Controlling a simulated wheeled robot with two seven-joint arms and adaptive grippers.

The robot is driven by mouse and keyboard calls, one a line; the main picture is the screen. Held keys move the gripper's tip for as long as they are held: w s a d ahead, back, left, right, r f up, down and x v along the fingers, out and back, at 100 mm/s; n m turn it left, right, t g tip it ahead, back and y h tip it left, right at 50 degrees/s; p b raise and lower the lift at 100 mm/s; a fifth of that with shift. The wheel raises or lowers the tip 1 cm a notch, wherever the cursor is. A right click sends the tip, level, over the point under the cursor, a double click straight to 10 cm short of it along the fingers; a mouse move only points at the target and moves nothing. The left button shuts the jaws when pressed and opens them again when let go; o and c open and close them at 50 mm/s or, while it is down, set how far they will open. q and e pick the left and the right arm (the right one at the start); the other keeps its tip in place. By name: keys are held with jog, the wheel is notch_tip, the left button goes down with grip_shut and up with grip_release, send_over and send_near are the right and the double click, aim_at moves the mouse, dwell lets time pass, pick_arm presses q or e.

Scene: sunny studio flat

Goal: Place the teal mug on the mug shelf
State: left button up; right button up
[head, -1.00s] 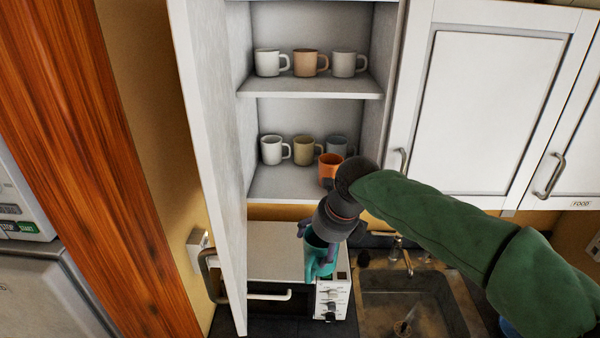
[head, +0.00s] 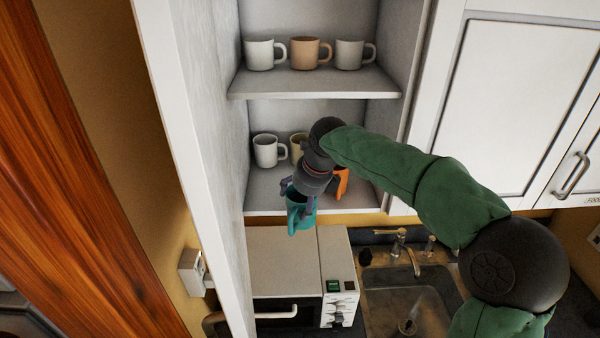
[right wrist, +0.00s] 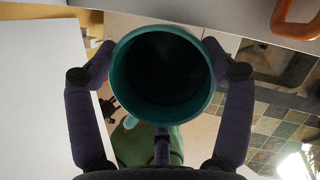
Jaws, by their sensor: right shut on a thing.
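The teal mug (head: 301,219) is held in my right gripper (head: 299,192), in front of the lower shelf's front edge and above the microwave. In the right wrist view the teal mug (right wrist: 162,110) has its round mouth toward the camera, and the two fingers of my right gripper (right wrist: 160,75) press on its sides. The lower mug shelf (head: 262,192) holds a white mug (head: 266,151), a yellowish mug (head: 297,146) partly hidden by my wrist, and an orange mug (head: 341,182) near the front, also partly hidden. My left gripper is not in view.
The upper shelf (head: 315,87) holds three mugs. A microwave (head: 285,262) is below, and a sink (head: 420,300) with a tap (head: 400,245) is at lower right.

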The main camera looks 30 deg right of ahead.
jog(key=w, duration=0.1)
jog(key=w+d+p, duration=0.1)
jog(key=w+d, duration=0.1)
jog(key=shift+w+d+r, duration=0.1)
jog(key=shift+w+r, duration=0.2)
jog(key=shift+w, duration=0.1)
jog(key=shift+w+d+f+p, duration=0.1)
jog(key=shift+w+d+p, duration=0.15)
jog(key=shift+w, duration=0.2)
jog(key=shift+w+d+f+p, duration=0.1)
jog(key=shift+w+p, duration=0.1)
jog(key=shift+w, duration=0.2)
jog(key=w, duration=0.1)
jog(key=w+d+p, duration=0.1)
jog(key=shift+w+d+r, duration=0.2)
jog(key=shift+w, duration=0.15)
jog(key=shift+w+d+f+p, duration=0.15)
jog(key=shift+w+p, duration=0.1)
jog(key=shift+p, duration=0.2)
jog(key=shift+f, duration=0.3)
jog(key=shift+s, duration=0.1)
